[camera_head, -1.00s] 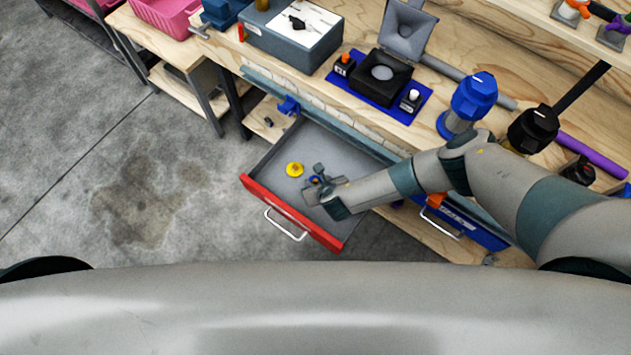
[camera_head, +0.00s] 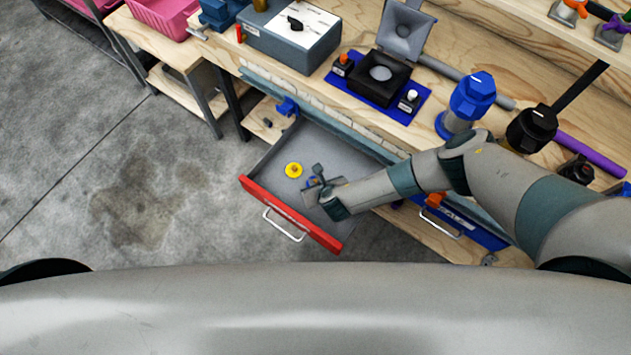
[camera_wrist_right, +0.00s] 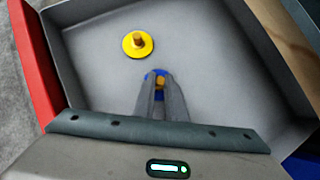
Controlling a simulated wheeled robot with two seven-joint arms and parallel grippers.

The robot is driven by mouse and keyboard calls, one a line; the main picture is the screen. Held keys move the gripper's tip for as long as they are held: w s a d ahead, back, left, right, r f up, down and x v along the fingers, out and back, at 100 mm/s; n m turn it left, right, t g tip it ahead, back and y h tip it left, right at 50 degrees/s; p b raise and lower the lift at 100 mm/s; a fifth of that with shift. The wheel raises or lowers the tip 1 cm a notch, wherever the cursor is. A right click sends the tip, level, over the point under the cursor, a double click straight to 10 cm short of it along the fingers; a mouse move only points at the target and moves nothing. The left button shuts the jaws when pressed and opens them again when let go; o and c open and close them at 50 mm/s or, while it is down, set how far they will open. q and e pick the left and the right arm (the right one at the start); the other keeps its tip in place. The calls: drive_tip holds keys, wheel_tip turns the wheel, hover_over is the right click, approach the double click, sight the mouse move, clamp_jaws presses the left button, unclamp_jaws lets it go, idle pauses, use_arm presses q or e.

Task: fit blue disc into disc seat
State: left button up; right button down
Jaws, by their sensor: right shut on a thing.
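The blue disc (camera_wrist_right: 152,75) has an orange-yellow knob and is in the open drawer, mostly hidden behind my fingers. My right gripper (camera_wrist_right: 160,88) reaches down into the drawer and is shut on the disc's knob; it also shows in the head view (camera_head: 313,182). I cannot tell whether the disc is clear of the drawer floor. The likely disc seat is a round grey spot (camera_head: 381,73) in a black box with a raised lid, on a blue base on the workbench. My left gripper is not in view.
A yellow disc (camera_head: 293,170) with a knob lies on the drawer floor beside my gripper. The drawer's red front (camera_head: 290,214) and grey walls surround the hand. A blue-capped post (camera_head: 471,100) and a grey box (camera_head: 292,40) stand on the bench.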

drive_tip(key=shift+r, duration=0.15)
drive_tip(key=shift+r, duration=0.5)
wheel_tip(320, 180, up, 3)
drive_tip(key=shift+d, duration=0.1)
drive_tip(key=s+d+r+b, duration=0.2)
drive_tip(key=d+r, duration=0.4)
drive_tip(key=d, duration=0.5)
drive_tip(key=shift+s+r, duration=0.25)
drive_tip(key=shift+r, duration=0.1)
